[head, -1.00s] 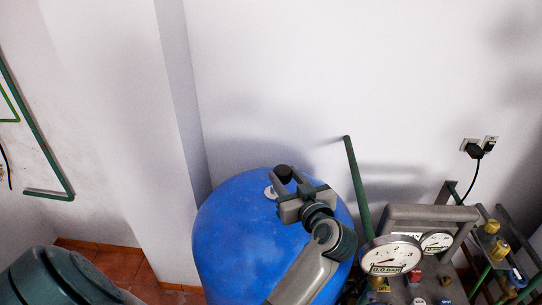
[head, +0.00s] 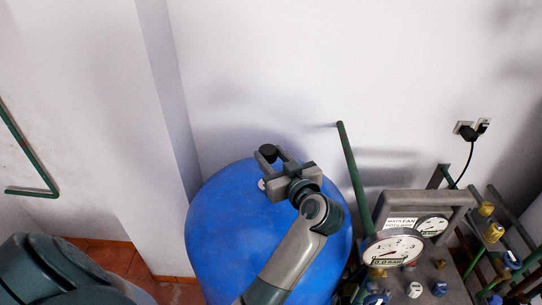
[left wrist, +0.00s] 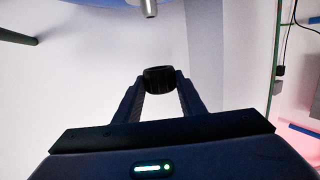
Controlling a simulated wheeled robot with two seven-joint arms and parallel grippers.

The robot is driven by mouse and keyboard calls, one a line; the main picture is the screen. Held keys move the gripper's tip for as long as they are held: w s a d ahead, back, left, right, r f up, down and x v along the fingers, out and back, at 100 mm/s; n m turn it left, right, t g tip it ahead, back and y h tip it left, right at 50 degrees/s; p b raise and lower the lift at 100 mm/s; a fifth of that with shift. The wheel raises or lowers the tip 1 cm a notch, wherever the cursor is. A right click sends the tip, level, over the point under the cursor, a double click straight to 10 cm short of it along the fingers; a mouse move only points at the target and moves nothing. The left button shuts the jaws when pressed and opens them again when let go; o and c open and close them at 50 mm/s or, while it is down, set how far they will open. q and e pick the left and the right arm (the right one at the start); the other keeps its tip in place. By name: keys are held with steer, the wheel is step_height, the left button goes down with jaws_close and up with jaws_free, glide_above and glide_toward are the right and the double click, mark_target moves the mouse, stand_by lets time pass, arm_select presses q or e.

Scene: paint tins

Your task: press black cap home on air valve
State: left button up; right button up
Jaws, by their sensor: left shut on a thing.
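The black cap (head: 268,152) is held between the fingertips of my left gripper (head: 272,156). It also shows in the left wrist view as a dark ribbed cap (left wrist: 159,79) between the two fingers. The cap is above the top of the big blue tank (head: 240,225) and apart from it. A pale fitting (head: 262,184) shows on the tank top just below the gripper in the picture. In the left wrist view a metal stem, apparently the air valve (left wrist: 149,8), points out from the blue surface at the top edge, clear of the cap. My right gripper is out of view.
Right of the tank stand a green rod (head: 352,180), round gauges (head: 393,250) and a grey metal frame (head: 425,198). Several blue and white knobs are below them. A black plug (head: 466,132) sits in a wall socket. The wall behind the tank is bare.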

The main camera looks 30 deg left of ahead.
arm_select(q)
steer(key=shift+r+p, duration=0.15)
steer(key=shift+p, duration=0.7)
steer(key=shift+f+b, duration=0.75)
steer(key=shift+f, duration=2.35)
steer(key=shift+f, duration=1.95)
steer(key=o, duration=1)
steer(key=shift+c, duration=0.2)
steer(key=shift+d, duration=0.1)
